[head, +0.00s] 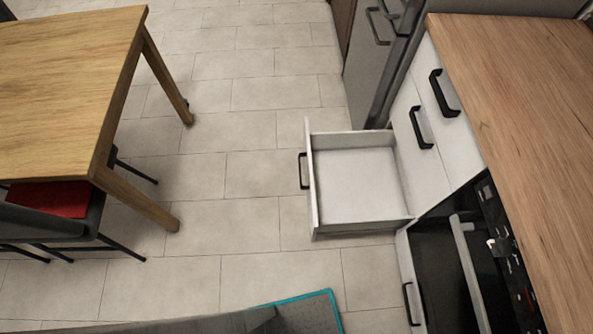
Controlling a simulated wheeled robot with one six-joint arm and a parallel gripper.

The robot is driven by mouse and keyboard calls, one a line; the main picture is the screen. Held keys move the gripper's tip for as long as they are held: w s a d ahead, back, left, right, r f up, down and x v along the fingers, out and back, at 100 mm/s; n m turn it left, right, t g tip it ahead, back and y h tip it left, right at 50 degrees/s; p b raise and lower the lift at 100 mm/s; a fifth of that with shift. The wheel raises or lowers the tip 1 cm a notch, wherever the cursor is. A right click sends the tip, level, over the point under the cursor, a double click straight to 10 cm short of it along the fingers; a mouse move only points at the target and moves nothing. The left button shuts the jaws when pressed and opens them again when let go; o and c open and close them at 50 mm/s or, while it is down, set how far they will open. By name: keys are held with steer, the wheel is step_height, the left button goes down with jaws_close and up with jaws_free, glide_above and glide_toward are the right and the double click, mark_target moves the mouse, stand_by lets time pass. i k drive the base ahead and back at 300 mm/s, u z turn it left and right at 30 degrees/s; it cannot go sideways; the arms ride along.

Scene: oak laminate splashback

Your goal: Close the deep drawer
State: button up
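The deep drawer (358,186) is pulled out from the white cabinet, low near the floor, and looks empty inside. Its white front panel (311,200) faces left, with a black handle (302,171) on its outer side. The drawer's right end meets the cabinet. My gripper is not in view.
Shut drawers with black handles (420,127) are above it, under a wooden worktop (530,90). An oven (450,265) stands to the near right. A wooden table (65,90) and a chair with a red seat (50,199) are at left. Tiled floor (235,190) between is clear.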

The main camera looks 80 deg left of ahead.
mark_target(356, 180)
steer(key=u, duration=0.5)
steer(key=i, duration=0.55)
steer(key=u, duration=0.95)
